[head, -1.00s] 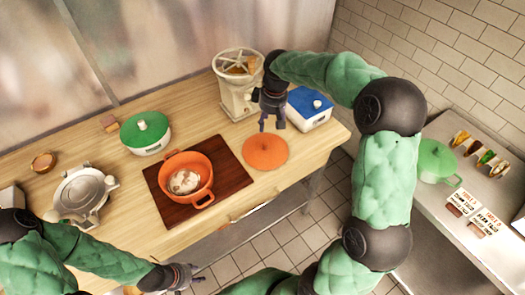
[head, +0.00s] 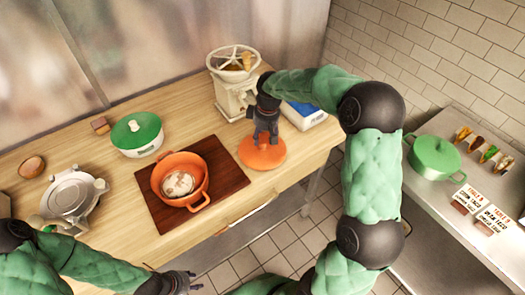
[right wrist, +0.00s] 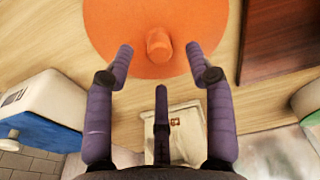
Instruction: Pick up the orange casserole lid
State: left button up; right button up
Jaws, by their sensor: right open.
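The orange casserole lid (head: 262,156) lies flat on the wooden counter, right of the orange casserole (head: 182,179). In the right wrist view the lid (right wrist: 110,35) fills the top, with its round knob (right wrist: 159,45) near the middle. My right gripper (head: 264,140) is over the lid and hides its knob in the head view. In the right wrist view my right gripper (right wrist: 165,62) is open, its fingers spread to both sides just short of the knob, with nothing between them. My left gripper (head: 185,284) is at the bottom edge, away from the lid; its jaws are unclear.
The casserole stands on a dark board (head: 228,172). A cream machine (head: 232,98) and a blue-lidded box (head: 304,115) stand behind the lid. A green-lidded pot (head: 137,136) and a metal press (head: 75,196) are left. A green pot (head: 434,158) stands on the right counter.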

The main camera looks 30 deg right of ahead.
aim_at(263, 142)
notch_tip(263, 142, down, 4)
jog(key=shift+w+f+b, duration=0.1)
jog(key=shift+w+b, duration=0.05)
jog(key=shift+b, duration=0.4)
grip_shut()
